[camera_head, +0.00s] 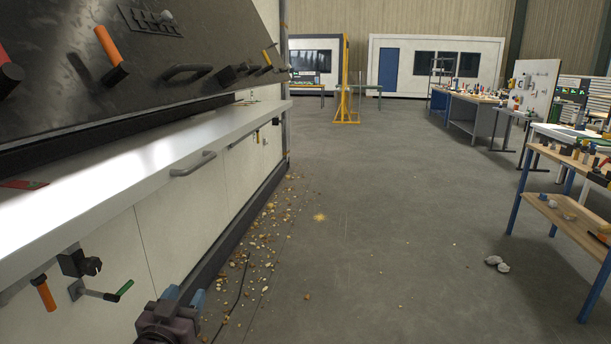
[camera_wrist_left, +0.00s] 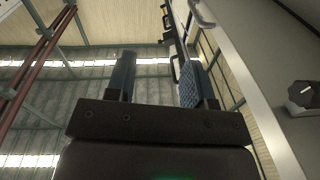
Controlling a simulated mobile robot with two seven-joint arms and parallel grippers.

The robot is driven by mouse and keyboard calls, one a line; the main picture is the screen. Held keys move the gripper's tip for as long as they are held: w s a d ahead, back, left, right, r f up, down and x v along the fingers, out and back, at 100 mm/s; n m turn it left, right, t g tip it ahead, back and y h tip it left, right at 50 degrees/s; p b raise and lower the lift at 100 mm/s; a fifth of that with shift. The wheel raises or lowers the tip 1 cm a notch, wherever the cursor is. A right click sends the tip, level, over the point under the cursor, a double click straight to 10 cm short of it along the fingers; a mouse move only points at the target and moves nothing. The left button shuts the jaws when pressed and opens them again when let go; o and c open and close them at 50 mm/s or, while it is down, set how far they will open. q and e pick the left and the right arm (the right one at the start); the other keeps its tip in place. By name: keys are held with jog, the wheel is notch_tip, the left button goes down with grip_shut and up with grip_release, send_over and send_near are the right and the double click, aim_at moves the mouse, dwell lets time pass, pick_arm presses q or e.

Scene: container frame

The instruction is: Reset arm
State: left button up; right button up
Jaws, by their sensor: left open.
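My left gripper (camera_head: 182,300) shows at the bottom of the head view, in front of the white cabinet wall, with its blue-grey fingers pointing up. In the left wrist view, the two fingers of my left gripper (camera_wrist_left: 158,80) stand apart with nothing between them. They point up toward the roof beams. The gripper is open and empty. My right gripper is in neither view.
A white workbench (camera_head: 150,140) with a grey handle (camera_head: 193,165) runs along the left. A green-handled lever (camera_head: 105,293) and an orange-handled tool (camera_head: 44,293) are on its front. Crumbs (camera_head: 262,240) litter the floor. The middle floor (camera_head: 400,200) is mostly clear. A wooden-shelved table (camera_head: 570,222) stands right.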

pick_arm(q)
jog(key=s+a+f+g, duration=0.2)
jog(key=s+f+g, duration=0.1)
jog(key=s+f, duration=0.9)
jog(key=s+a+f+n+g+y, duration=0.1)
jog(key=s+f+g, duration=0.3)
jog(key=s+f, duration=0.9)
jog(key=s, duration=0.4)
jog(key=shift+s+a+g+y, duration=0.25)
jog(key=shift+a+g+y, duration=0.05)
jog(key=shift+a, duration=0.1)
